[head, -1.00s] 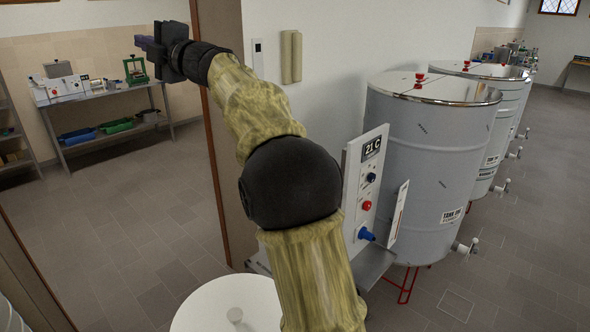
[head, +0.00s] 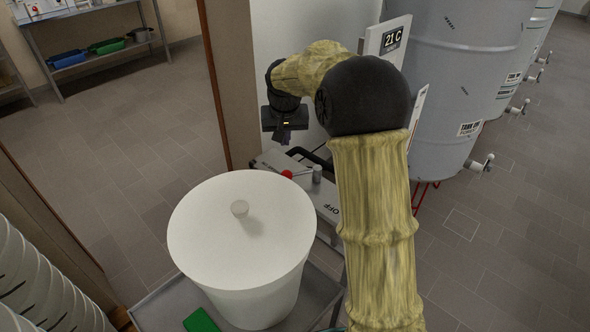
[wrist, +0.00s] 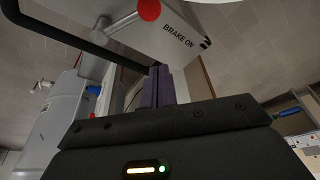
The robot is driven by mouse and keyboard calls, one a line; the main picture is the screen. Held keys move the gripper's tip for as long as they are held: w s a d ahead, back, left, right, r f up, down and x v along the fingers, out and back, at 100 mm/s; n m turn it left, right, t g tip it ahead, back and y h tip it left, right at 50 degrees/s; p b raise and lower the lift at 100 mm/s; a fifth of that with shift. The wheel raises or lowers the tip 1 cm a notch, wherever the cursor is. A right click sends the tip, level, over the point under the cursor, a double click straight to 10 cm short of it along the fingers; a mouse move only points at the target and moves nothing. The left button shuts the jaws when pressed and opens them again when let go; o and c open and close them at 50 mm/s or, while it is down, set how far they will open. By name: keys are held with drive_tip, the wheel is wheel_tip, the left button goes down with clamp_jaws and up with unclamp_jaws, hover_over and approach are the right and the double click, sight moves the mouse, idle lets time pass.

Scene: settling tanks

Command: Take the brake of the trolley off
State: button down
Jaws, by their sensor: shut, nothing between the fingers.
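The trolley's brake box (head: 328,205) is a pale panel at the far end of the trolley (head: 160,305), with "OFF" lettering at its right. My gripper (head: 284,138) is above and beyond the box, apart from the red knob. Its purple fingers (wrist: 160,78) are shut and empty.
A big white lidded tub (head: 240,240) stands on the trolley, with a green item (head: 201,320) beside it. A dark handle bar (wrist: 60,35) runs by the box.

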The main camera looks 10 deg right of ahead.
idle(0.3)
drive_tip(key=x, duration=1)
drive_tip(key=shift+s+a+r+p, duration=0.1)
drive_tip(key=shift+s+r+p, duration=0.15)
drive_tip(key=shift+s, duration=0.75)
drive_tip(key=shift+s+a+r+p, duration=0.1)
drive_tip(key=shift+s+r, duration=0.1)
drive_tip(key=shift+s, duration=0.8)
drive_tip(key=shift+s+d, duration=0.1)
